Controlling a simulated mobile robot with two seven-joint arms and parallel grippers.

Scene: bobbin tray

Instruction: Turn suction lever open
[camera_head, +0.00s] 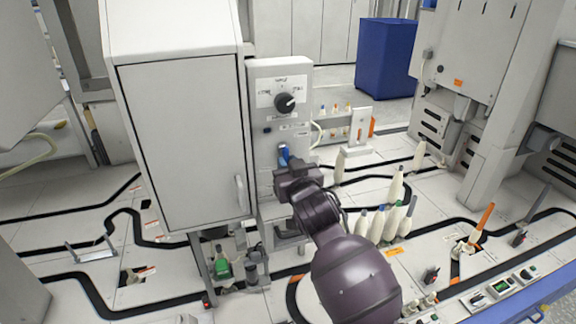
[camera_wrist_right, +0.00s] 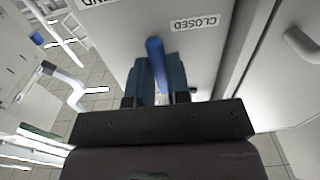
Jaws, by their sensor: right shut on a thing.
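The blue suction lever (camera_head: 284,151) is on the front of the grey control panel (camera_head: 260,87), below a black rotary knob (camera_head: 285,103). My right gripper (camera_head: 290,166) reaches up to the panel from the lower right and hides the lower part of the lever. In the right wrist view, the lever (camera_wrist_right: 156,52) stands between the two fingers of the right gripper (camera_wrist_right: 158,82), which are shut on it. A CLOSED label (camera_wrist_right: 196,23) lies to the right of the lever there. My left gripper is not in view.
A grey cabinet (camera_head: 188,140) with a handle stands directly left of the panel. Several cream bobbins (camera_head: 377,220) stand right of my right arm. A blue bin (camera_head: 386,58) is on the floor behind. Black tracks cross the pale worktop.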

